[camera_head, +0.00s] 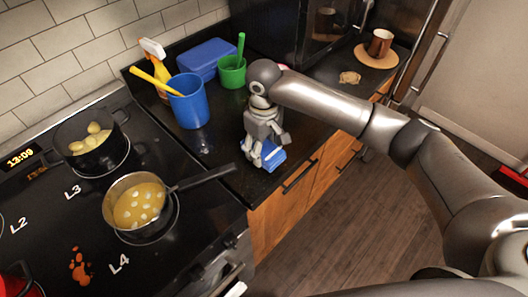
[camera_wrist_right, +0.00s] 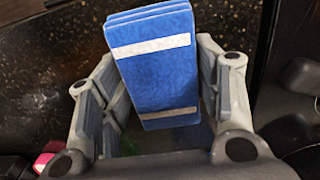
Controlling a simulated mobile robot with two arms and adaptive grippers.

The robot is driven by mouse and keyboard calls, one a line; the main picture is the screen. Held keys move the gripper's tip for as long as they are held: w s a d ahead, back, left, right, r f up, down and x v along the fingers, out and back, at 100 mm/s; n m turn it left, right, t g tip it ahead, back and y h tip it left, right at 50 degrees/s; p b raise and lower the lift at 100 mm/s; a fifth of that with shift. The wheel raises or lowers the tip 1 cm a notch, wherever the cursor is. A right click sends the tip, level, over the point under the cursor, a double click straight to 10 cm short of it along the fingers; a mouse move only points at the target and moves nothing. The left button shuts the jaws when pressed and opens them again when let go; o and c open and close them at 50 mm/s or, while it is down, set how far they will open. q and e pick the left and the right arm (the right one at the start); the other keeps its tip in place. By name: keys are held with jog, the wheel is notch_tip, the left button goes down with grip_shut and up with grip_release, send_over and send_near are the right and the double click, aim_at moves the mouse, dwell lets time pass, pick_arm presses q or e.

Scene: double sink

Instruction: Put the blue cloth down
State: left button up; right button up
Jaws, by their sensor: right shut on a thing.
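The blue cloth (camera_head: 272,158) is folded, with white stripes. In the wrist view the cloth (camera_wrist_right: 158,75) stands between the two fingers of my right gripper (camera_wrist_right: 160,100). In the head view my right gripper (camera_head: 264,155) points down over the dark counter (camera_head: 222,148), near its front edge, and is shut on the cloth. The gripper hides part of the cloth, and I cannot tell whether the cloth touches the counter. My left gripper is not in view.
A blue cup (camera_head: 189,104), a green cup (camera_head: 232,73), a blue box (camera_head: 207,58) and a spray bottle (camera_head: 154,55) stand behind. A pan (camera_head: 138,204) and a pot (camera_head: 90,150) sit on the stove at left. The pan's handle (camera_head: 207,179) reaches toward the gripper.

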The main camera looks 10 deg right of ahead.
aim_at(264, 154)
notch_tip(264, 154, down, 2)
jog(key=shift+f+p, duration=0.15)
jog(key=shift+p, duration=0.45)
jog(key=shift+w+f, duration=0.1)
jog(key=shift+f, duration=0.4)
jog(key=o, duration=1.1)
jog(key=shift+f, duration=0.1)
notch_tip(264, 154, up, 12)
jog(key=shift+r+b, duration=0.15)
jog(key=shift+b, duration=1.1)
